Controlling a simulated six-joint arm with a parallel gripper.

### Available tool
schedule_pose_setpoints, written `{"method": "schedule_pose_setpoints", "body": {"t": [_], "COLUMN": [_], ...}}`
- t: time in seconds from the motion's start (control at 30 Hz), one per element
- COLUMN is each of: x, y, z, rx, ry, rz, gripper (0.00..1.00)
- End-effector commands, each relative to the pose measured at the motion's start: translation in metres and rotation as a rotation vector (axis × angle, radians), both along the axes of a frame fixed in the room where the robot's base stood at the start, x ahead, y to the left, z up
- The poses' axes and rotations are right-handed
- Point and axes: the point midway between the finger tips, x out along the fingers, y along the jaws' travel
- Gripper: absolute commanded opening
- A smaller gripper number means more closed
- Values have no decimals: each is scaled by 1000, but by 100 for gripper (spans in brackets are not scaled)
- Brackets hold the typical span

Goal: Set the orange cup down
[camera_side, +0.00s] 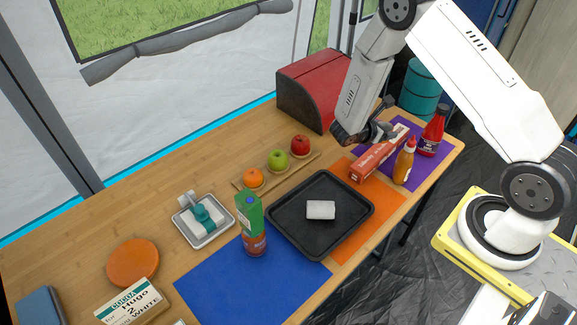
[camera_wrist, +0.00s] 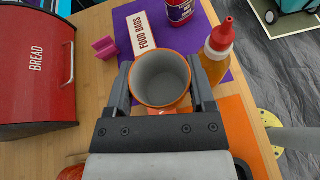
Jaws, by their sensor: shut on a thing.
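The orange cup (camera_wrist: 160,82) shows in the wrist view from above, with an orange rim and a grey, empty inside. The two fingers of my gripper (camera_wrist: 161,88) are on either side of it and shut on it. In the side view my gripper (camera_side: 376,131) is at the right part of the table, between the red bread bin and the food bags box. The cup cannot be made out there. I cannot tell whether its base touches the table.
The food bags box (camera_side: 379,153), a mustard-coloured bottle (camera_side: 404,162) and a red bottle (camera_side: 432,132) stand close by. The bread bin (camera_side: 312,92) is to the left. A black tray (camera_side: 290,235) holds a white block. Bare wood (camera_wrist: 92,105) lies left of the gripper.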

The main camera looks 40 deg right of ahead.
Motion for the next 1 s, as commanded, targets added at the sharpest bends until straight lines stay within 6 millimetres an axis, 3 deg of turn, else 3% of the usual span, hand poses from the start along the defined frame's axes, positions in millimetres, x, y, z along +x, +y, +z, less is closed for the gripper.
{"method": "schedule_pose_setpoints", "body": {"t": [0.17, 0.53, 1.0], "x": [0, 5, 51], "y": [0, -3, -24], "z": [-12, -16, -39], "rx": [0, 0, 0], "ry": [-1, -1, -2], "rz": [1, 0, -1], "gripper": [13, 13, 13]}}
